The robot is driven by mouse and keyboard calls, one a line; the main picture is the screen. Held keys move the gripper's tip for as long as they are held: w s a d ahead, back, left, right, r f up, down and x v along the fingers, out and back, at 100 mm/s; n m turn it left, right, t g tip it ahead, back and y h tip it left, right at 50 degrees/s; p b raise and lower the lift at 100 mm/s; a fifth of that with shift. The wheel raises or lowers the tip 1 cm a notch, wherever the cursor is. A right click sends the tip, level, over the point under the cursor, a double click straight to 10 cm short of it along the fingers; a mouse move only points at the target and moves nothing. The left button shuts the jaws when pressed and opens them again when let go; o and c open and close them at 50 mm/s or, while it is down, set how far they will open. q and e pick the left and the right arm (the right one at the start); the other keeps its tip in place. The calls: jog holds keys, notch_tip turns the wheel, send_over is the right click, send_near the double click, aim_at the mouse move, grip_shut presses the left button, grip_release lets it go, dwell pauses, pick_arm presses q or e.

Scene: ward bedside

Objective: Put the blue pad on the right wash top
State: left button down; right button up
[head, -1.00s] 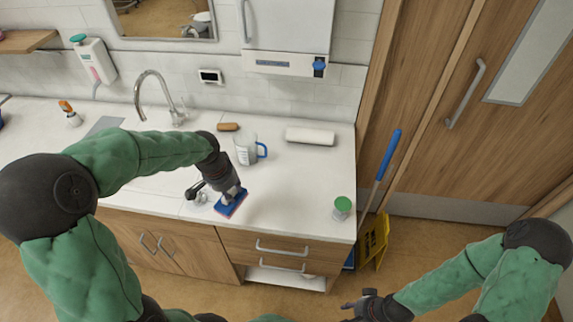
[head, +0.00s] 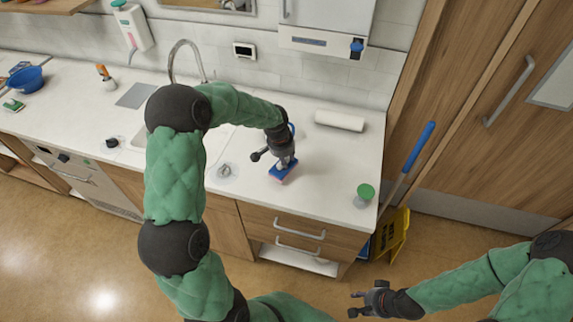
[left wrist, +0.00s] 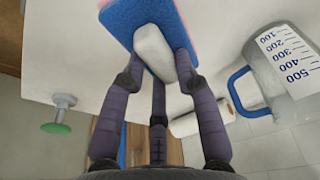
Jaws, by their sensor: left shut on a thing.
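The blue pad (head: 279,173) has a pinkish underside and a white grip. My left gripper (head: 284,163) is shut on it over the right part of the white wash top (head: 318,190). In the left wrist view the pad (left wrist: 118,14) shows with its white grip (left wrist: 155,50) between the fingers. I cannot tell whether the pad touches the top. My right gripper (head: 352,304) is open and empty, low in front of the drawers.
A white roll (head: 339,121) lies at the back. A measuring jug (left wrist: 288,70) is mostly hidden behind my left arm in the head view. A blue-handled mop (head: 418,147) leans at right.

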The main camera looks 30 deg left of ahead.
pick_arm(q)
jog(key=shift+w+d+f, duration=0.1)
jog(key=shift+w+f, duration=0.1)
jog(key=shift+f, duration=0.15)
jog(key=x, duration=0.3)
jog(key=shift+s, duration=0.3)
jog(key=c, duration=0.9)
grip_release()
jog(key=shift+b, duration=0.3)
jog(key=p+v, duration=0.1)
jog(key=v, duration=1.1)
jog(key=shift+r, duration=0.1)
